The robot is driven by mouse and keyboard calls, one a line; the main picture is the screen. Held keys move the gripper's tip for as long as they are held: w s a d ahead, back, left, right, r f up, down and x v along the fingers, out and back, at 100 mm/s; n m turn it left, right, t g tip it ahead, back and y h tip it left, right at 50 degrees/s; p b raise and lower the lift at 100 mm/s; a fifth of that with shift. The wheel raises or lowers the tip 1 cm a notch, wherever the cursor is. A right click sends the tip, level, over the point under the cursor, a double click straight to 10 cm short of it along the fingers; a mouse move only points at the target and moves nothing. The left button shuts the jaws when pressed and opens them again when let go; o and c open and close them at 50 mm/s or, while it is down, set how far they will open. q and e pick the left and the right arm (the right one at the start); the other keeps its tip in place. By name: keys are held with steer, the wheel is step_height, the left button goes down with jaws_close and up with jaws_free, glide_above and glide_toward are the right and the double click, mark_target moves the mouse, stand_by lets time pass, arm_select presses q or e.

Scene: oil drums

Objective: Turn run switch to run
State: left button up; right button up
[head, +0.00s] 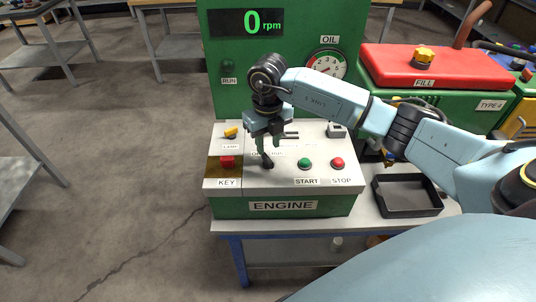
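The engine panel (315,147) is a white sloping top on a green box with an ENGINE label. My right gripper (265,153) hangs over its middle, pointing down, and covers part of a label there. A small black piece (267,162) shows at its lower end; I cannot tell whether it is a switch lever or a fingertip. No label naming a run switch is readable on the panel. The finger gap and any contact are unclear. The RUN lamp (228,81) on the green back board is dark, and the display (247,22) reads 0 rpm. My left gripper is out of view.
A red KEY part (227,161), a yellow LAMP knob (230,132), a green START button (305,163), a red STOP button (337,163) and a grey fitting (337,130) surround the gripper. A black tray (407,196) and red FILL tank (430,68) stand right.

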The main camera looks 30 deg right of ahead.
mark_target(268, 158)
steer(key=shift+f, duration=2.65)
jaws_close()
